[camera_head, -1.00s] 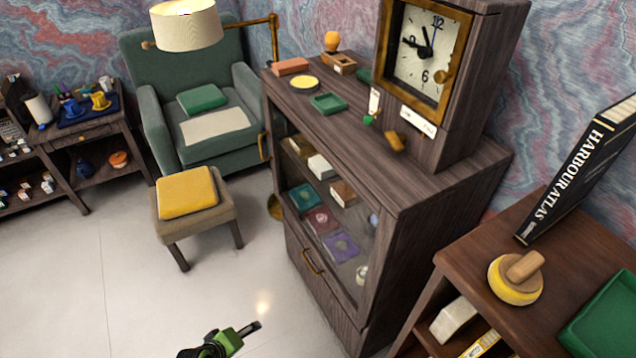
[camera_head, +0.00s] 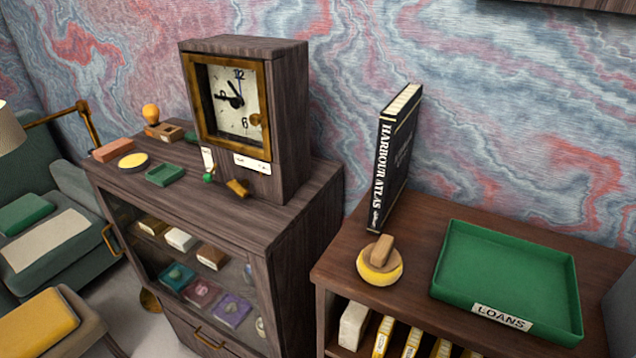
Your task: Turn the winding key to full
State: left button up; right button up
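A dark wooden clock (camera_head: 234,102) with a brass-framed face stands on top of the glass-fronted cabinet (camera_head: 294,225). A small brass key-like piece (camera_head: 238,187) sits at the front foot of the clock; I cannot tell for sure whether it is the winding key. A white label (camera_head: 252,164) is on the clock's front below the face, and a tag (camera_head: 208,160) with a green piece (camera_head: 208,177) is to its left. Neither of my grippers shows in the head view now.
A green tray (camera_head: 510,262) marked LOANS, a yellow round object with a wooden handle (camera_head: 380,262) and an upright Harbour Atlas book (camera_head: 396,158) stand on the right shelf unit. A small green dish (camera_head: 165,175) and a yellow disc (camera_head: 133,160) lie on the cabinet top.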

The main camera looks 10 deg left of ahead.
aim_at(240, 188)
jog(key=i+j+z, duration=0.1)
jog(key=j+z, duration=0.8)
jog(key=k+j+z, duration=0.1)
jog(key=j+z, duration=0.35)
jog(key=j, duration=0.2)
jog(key=k+j+z, duration=0.15)
jog(key=j+z, duration=0.3)
